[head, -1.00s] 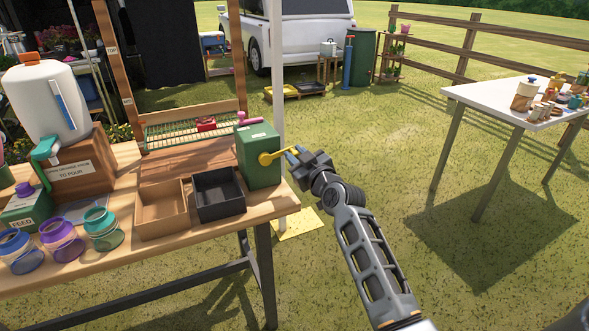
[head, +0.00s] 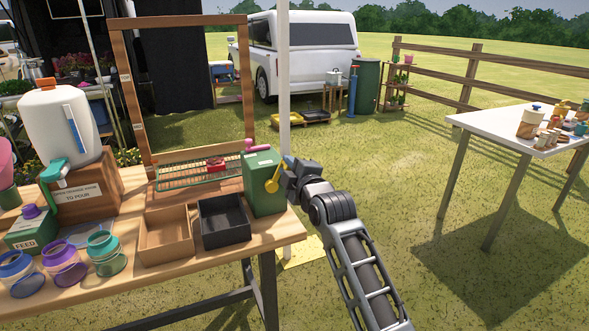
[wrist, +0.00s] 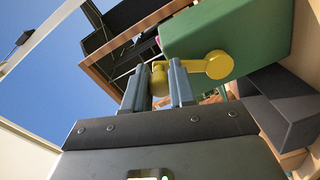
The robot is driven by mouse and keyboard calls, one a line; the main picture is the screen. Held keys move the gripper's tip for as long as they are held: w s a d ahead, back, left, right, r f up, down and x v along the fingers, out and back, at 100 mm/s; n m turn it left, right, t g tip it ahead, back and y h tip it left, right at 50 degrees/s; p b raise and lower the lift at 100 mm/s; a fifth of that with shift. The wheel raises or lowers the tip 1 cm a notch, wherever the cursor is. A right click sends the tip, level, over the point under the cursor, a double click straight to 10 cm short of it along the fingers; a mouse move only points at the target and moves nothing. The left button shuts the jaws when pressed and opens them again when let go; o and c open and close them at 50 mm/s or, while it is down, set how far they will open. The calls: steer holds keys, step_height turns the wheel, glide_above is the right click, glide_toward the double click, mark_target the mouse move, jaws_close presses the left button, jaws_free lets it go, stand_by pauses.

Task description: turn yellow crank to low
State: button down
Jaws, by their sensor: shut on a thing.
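The yellow crank (head: 273,182) is on the right side of the green box (head: 262,200) at the right end of the wooden table. Its arm slants up and right from its hub in the head view. My gripper (head: 288,163) is at the crank's outer end. In the wrist view, my gripper (wrist: 159,84) has its two blue-grey fingers shut on the handle of the yellow crank (wrist: 208,66). The round hub is against the green box (wrist: 225,35), to the right of the fingers. Any low mark on the box is not visible.
A black tray (head: 224,236) and a brown tray (head: 166,250) sit left of the green box. A wooden frame (head: 127,95) and white pole (head: 284,90) stand behind. Grass to the right is open up to a white table (head: 510,125).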

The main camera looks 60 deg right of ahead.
steer(key=shift+w+a+r+n+p, duration=0.2)
steer(key=shift+w+a+n+p, duration=0.3)
steer(key=shift+n, duration=0.5)
steer(key=shift+a, duration=0.2)
steer(key=c, duration=0.9)
jaws_free()
steer(key=shift+s, duration=0.1)
steer(key=shift+c, duration=0.2)
steer(key=shift+d, duration=0.1)
steer(key=b+v, duration=0.1)
steer(key=v, duration=0.6)
steer(key=shift+s+a, duration=0.3)
